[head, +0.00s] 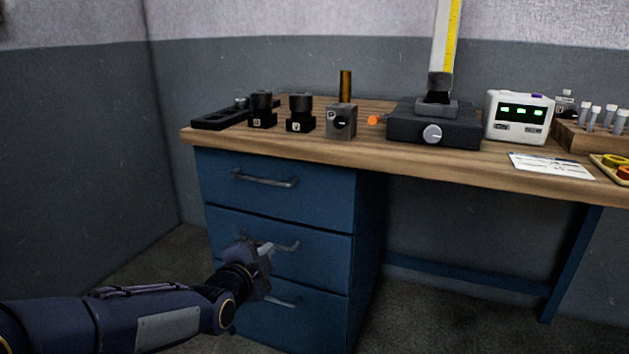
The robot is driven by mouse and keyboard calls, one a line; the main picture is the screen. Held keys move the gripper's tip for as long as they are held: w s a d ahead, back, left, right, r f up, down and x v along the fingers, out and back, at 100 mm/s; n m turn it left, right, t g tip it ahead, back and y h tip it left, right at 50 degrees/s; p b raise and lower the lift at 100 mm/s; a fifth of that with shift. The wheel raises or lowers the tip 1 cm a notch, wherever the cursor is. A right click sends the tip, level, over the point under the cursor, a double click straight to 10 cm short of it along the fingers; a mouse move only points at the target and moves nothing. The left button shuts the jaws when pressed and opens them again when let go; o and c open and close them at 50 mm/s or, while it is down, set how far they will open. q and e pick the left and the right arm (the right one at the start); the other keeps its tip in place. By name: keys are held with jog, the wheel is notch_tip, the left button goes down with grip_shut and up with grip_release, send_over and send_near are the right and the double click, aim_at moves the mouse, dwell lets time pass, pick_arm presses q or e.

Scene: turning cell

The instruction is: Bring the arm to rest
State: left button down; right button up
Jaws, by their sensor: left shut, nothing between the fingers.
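My left arm comes in from the lower left. Its gripper (267,248) is shut and empty. In the picture it overlaps the middle drawer's handle (286,246); I cannot tell whether it touches the handle or hangs in front of it. The three drawers of the blue cabinet (280,220) look shut. My right gripper is out of view.
A wooden bench top (490,165) runs above the cabinet. It carries small black blocks (300,120), a grey box with a knob (341,122), a dark height gauge base (433,125) and a white display unit (518,117). Open floor lies under the bench at right.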

pick_arm(q)
jog(key=s+a+f+n+g, duration=0.1)
jog(key=s+a+n+g, duration=0.1)
jog(key=s+a+n, duration=0.4)
jog(key=s+a+f+n+g, duration=0.2)
jog(key=s+a+n, duration=0.1)
jog(key=s, duration=0.5)
jog(key=s+f+n+g, duration=0.2)
jog(key=s+n, duration=0.2)
jog(key=s, duration=0.6)
jog(key=s+f+n+g, duration=0.3)
jog(key=s+n, duration=0.1)
jog(key=s, duration=0.5)
notch_tip(320, 180, up, 35)
jog(key=s+p, duration=0.1)
jog(key=p, duration=3.3)
jog(key=shift+f+n+p, duration=0.15)
jog(key=shift+n+p, duration=0.2)
jog(key=shift+n, duration=0.05)
jog(key=shift+s+d, duration=0.1)
